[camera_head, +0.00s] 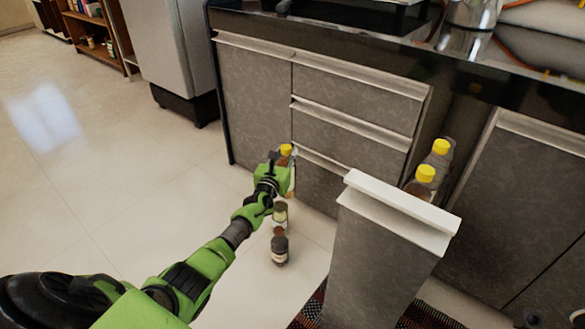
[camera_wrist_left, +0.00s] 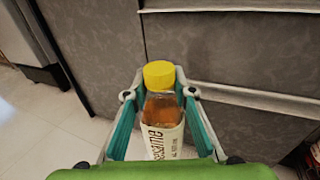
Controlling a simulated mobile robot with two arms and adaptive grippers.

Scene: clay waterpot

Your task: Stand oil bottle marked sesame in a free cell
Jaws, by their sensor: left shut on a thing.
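My left gripper (camera_head: 283,168) is shut on the sesame bottle (camera_wrist_left: 162,125), a clear bottle of amber oil with a yellow cap and a white label reading "sesame". In the head view the sesame bottle's yellow cap (camera_head: 286,149) shows above the fingers. The bottle is in front of the grey drawers and looks roughly upright. A narrow pull-out unit (camera_head: 385,255) stands out from the counter at the right of the gripper. Two yellow-capped bottles (camera_head: 425,174) (camera_head: 440,147) stand in it; its cells are hidden by its front panel. My right gripper is not in view.
The drawer fronts (camera_head: 350,120) and dark countertop (camera_head: 330,30) are behind. A patterned rug (camera_head: 430,318) lies at the pull-out's foot. Floor at left is clear.

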